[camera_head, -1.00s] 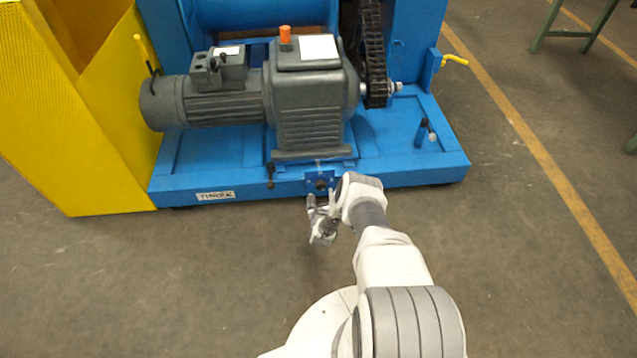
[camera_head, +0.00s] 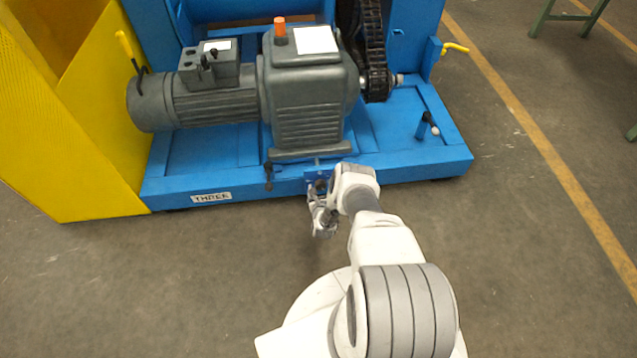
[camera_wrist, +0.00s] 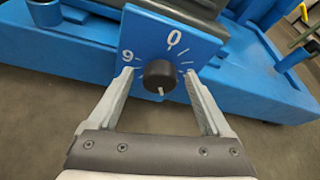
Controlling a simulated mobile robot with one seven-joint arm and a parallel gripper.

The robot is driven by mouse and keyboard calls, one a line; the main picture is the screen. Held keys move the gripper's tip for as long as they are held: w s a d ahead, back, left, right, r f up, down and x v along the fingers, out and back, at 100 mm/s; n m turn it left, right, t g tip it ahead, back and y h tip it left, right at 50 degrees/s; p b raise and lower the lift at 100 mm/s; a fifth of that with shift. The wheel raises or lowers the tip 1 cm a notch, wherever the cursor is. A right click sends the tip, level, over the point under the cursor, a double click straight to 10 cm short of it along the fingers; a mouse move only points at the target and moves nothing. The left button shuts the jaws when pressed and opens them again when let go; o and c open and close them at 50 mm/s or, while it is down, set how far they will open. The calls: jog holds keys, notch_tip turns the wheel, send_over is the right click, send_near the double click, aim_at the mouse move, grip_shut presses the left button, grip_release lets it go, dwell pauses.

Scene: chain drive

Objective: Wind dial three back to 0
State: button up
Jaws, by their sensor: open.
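The dial is a black round knob (camera_wrist: 158,74) on a blue plate (camera_wrist: 150,40) in the wrist view. The plate carries a white 0 above the knob, a 9 at the left and tick marks at the right. A white mark on the knob's face is at its lower side, away from the 0. My gripper (camera_wrist: 159,80) is open, with one finger on each side of the knob; gaps seem to show, but contact is hard to judge. In the head view my gripper (camera_head: 320,210) is at the front of the blue base, partly covering the dial plate (camera_head: 312,179).
A label (camera_head: 211,198) reading THREE is on the blue base's front edge (camera_head: 250,192). A grey gearmotor (camera_head: 308,100) sits above. The floor in front is clear.

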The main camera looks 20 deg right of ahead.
jog(key=shift+w+d+f, duration=0.1)
jog(key=shift+w, duration=0.15)
grip_shut()
jog(key=shift+n+h, duration=0.4)
jog(key=shift+n, duration=0.1)
dwell(0.3)
grip_release()
